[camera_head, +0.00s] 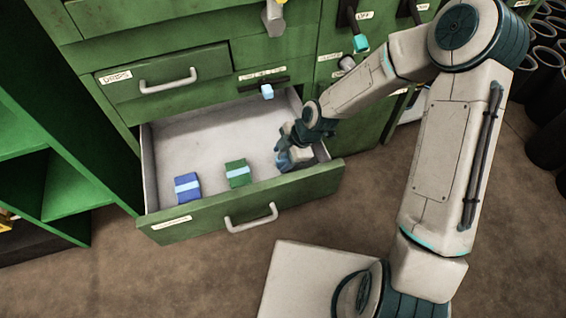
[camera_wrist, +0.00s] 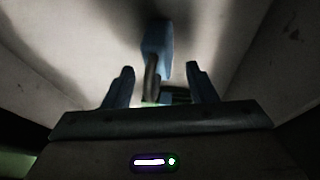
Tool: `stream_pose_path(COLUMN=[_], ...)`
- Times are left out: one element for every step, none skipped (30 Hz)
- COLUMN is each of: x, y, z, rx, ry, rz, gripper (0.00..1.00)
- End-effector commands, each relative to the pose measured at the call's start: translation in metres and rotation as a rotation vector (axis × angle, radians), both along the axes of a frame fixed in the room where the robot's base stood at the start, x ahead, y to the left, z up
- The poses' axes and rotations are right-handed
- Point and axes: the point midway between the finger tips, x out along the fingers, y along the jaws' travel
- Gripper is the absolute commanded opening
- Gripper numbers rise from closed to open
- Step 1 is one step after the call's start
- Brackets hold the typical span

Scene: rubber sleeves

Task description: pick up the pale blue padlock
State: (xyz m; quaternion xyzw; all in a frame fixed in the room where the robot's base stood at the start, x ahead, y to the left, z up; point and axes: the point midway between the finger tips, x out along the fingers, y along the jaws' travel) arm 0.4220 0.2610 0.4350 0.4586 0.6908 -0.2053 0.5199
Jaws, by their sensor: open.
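A blue body with a dark, shackle-like part (camera_wrist: 157,45) shows in the wrist view, just beyond and between my fingers; it looks like the padlock, though the light is dim and its shade is hard to judge. My gripper (camera_wrist: 160,70) is open, with one finger on each side of the dark part. Contact cannot be made out. In the head view my gripper (camera_head: 283,160) is down inside the right end of the open drawer (camera_head: 170,235), and it hides most of what lies there. A small pale blue block (camera_head: 267,91) also shows at the cabinet front behind the drawer.
A blue box (camera_head: 187,187) and a green box (camera_head: 237,173), each with a light band, stand in the drawer left of my gripper. The drawer's right wall is close. A teal piece (camera_head: 360,43) hangs on the cabinet above. The drawer's back left floor is clear.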

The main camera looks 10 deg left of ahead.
Motion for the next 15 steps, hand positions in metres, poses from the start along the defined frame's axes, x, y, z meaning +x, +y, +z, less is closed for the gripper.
stream_pose_path(x=[-0.0002,-0.0002,0.0,0.0,0.0001,0.0001,0.0001,0.0001,0.0,0.0,0.0001,0.0,0.0,0.0,0.0001], y=[0.0012,0.0014,0.0014,0.0013,0.0013,0.0013,0.0012,0.0012,0.0012,0.0012,0.0012,0.0012,0.0012,0.0012,0.0012], z=[-0.0027,-0.0028,-0.0026,-0.0022,-0.002,-0.002,-0.0019,-0.0019,-0.0019,-0.0019,-0.0019,-0.0019,-0.0019,-0.0019,-0.0018], rx=[0.0,0.0,0.0,0.0,0.001,0.0,0.001,0.001,0.0,0.001,0.0,0.0,0.0,0.0,0.0], ry=[0.0,0.0,0.0,0.0,-0.001,0.0,-0.001,-0.001,0.0,-0.001,0.0,0.0,0.0,0.0,0.0], rz=[0.001,0.001,0.0,0.0,0.0,0.0,0.0,0.0,0.0,0.0,-0.001,-0.001,-0.001,-0.001,-0.001], gripper=[0.51,0.51,0.51,0.51,0.51,0.51,0.51,0.49,0.38,0.29,0.21,0.1,0.01,0.0,0.0])
